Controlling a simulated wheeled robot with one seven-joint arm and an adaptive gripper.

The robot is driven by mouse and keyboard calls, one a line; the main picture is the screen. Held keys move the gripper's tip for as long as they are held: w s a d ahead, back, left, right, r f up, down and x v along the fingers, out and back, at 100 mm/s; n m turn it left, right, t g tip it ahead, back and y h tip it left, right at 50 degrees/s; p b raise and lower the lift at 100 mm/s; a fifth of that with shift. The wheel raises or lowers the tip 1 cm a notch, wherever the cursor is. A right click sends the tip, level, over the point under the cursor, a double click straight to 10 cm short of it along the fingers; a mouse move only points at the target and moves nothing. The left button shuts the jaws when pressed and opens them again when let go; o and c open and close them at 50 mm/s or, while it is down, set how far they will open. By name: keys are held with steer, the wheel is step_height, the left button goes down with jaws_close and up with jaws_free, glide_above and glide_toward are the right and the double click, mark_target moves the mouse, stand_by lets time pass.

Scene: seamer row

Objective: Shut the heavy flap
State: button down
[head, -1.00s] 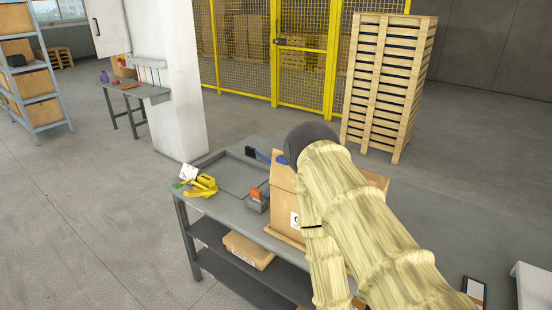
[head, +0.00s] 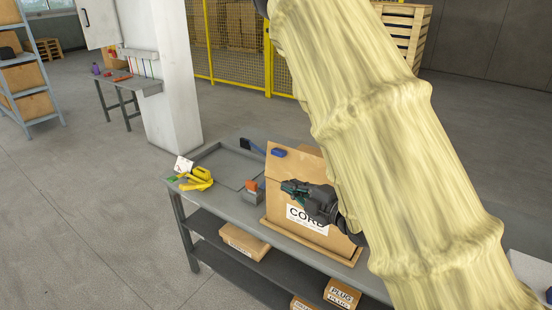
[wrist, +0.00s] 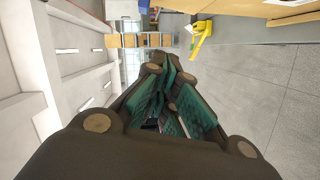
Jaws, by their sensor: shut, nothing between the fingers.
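A brown cardboard box (head: 290,233) with a white "CORD" label stands on the workbench in the head view. A tall cardboard panel (head: 292,165) rises at its upper part, with a blue patch at its top left; it looks like the flap standing up, but its hinge is hidden. My gripper (head: 288,187) is shut and empty in front of the box's label side, pointing left. I cannot tell whether it touches the cardboard. The wrist view shows the closed teal-padded fingers (wrist: 160,68). My arm hides the box's right side.
The workbench (head: 222,208) holds a grey tray (head: 225,165), a yellow tool (head: 197,179) and an orange-and-grey item (head: 252,191) left of the box. Boxes (head: 244,241) lie on its lower shelf. A white pillar (head: 172,90) stands behind; the floor at left is clear.

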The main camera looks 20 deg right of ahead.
steer(key=w+a+r+n+y+p, duration=0.1)
steer(key=w+r+p, duration=0.1)
steer(key=w+p, duration=0.4)
steer(key=w, duration=0.5)
steer(key=shift+w+a, duration=0.2)
steer(key=shift+w, duration=0.2)
steer(key=shift+w+d+r, duration=0.1)
steer(key=shift+d+r, duration=0.05)
